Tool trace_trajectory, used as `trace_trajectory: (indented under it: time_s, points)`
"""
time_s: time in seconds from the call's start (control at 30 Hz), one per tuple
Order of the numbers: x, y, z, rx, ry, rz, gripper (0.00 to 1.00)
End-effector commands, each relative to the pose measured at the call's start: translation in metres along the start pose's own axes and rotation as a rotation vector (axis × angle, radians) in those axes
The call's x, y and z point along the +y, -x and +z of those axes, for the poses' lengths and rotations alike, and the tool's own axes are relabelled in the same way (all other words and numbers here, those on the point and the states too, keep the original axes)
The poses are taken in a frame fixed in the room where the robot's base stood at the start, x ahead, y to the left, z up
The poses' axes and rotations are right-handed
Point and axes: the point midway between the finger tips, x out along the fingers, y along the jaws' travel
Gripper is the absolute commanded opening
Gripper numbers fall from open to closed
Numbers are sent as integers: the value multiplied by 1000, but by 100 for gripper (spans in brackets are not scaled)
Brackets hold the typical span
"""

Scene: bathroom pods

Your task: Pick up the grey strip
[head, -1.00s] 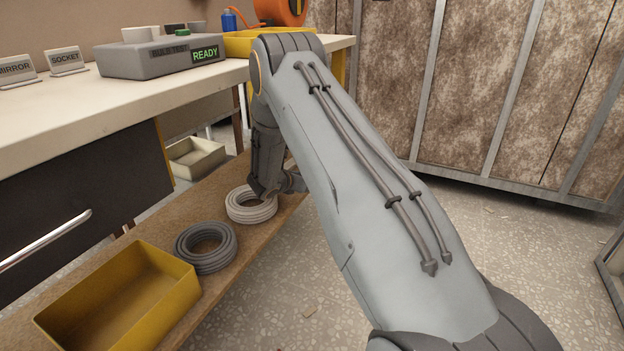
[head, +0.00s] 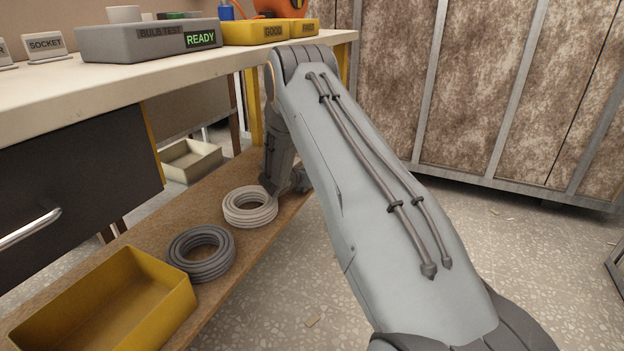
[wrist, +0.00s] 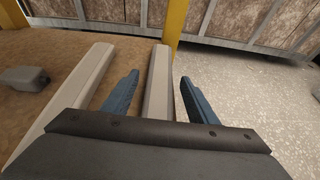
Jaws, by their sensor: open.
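In the wrist view, a pale grey strip (wrist: 158,60) runs away from me between my gripper's two blue fingers. My gripper (wrist: 160,77) is open, one finger on each side of this strip, with gaps visible on both sides. A second, similar pale grey strip (wrist: 72,92) lies slantwise left of the left finger. In the head view, my arm reaches down to the brown lower shelf (head: 236,262), and neither strip can be made out there.
A white coil (head: 233,217), a dark grey coil (head: 186,270) and a yellow bin (head: 170,320) stand on the shelf. The workbench top (head: 60,95) overhangs it. A small grey block (wrist: 22,78) lies left of the strips. A yellow post (wrist: 176,20) stands just beyond.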

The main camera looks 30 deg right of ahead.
Motion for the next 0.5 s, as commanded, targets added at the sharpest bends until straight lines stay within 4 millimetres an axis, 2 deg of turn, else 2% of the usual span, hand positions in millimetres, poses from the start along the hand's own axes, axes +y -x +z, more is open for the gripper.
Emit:
trace_trajectory:
  time_s: [0.23, 0.27, 0.5]
  points:
    - [0, -3, 1, -1, 0, 1, 53]
    - [0, -3, 1, -1, 0, 1, 50]
    - [0, -3, 0, 0, 0, 1, 9]
